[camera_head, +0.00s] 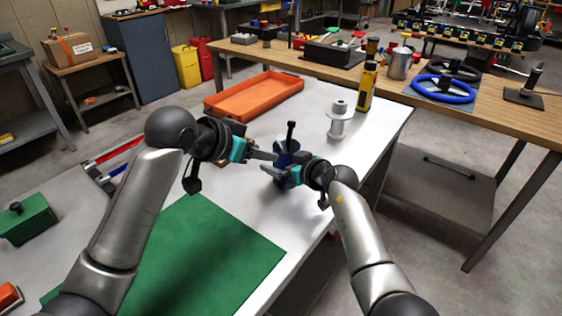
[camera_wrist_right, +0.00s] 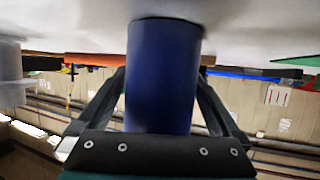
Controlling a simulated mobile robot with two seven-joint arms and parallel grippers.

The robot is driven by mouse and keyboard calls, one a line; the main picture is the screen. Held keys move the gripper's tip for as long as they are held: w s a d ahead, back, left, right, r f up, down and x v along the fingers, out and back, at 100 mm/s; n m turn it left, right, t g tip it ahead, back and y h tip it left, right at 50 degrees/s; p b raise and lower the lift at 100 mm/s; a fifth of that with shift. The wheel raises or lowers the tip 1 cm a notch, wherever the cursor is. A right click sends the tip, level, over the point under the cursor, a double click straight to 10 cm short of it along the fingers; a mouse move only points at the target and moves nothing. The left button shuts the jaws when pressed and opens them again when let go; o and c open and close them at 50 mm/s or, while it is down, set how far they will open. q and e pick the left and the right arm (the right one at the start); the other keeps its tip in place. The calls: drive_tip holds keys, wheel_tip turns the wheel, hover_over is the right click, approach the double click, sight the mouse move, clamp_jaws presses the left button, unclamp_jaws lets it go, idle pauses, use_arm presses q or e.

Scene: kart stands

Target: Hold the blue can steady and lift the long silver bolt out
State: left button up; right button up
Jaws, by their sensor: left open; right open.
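The blue can (camera_head: 284,148) stands on the white table top, partly hidden by my grippers in the head view. It also fills the middle of the right wrist view (camera_wrist_right: 163,75), between the two fingers of my right gripper (camera_wrist_right: 165,100). That gripper (camera_head: 282,172) is open around the can; I cannot tell if the fingers touch it. A dark, thin shaft with a wider head (camera_head: 291,129) sticks up from the can; no silver bolt is clearly seen. My left gripper (camera_head: 262,153) is open and empty, just left of the can.
An orange tray (camera_head: 254,97) lies at the back left. A green mat (camera_head: 205,255) covers the near table. The table's right edge is close to the can.

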drive_tip(key=shift+w+a+f, duration=0.1)
drive_tip(key=shift+w+a, duration=0.1)
drive_tip(key=shift+w, duration=0.05)
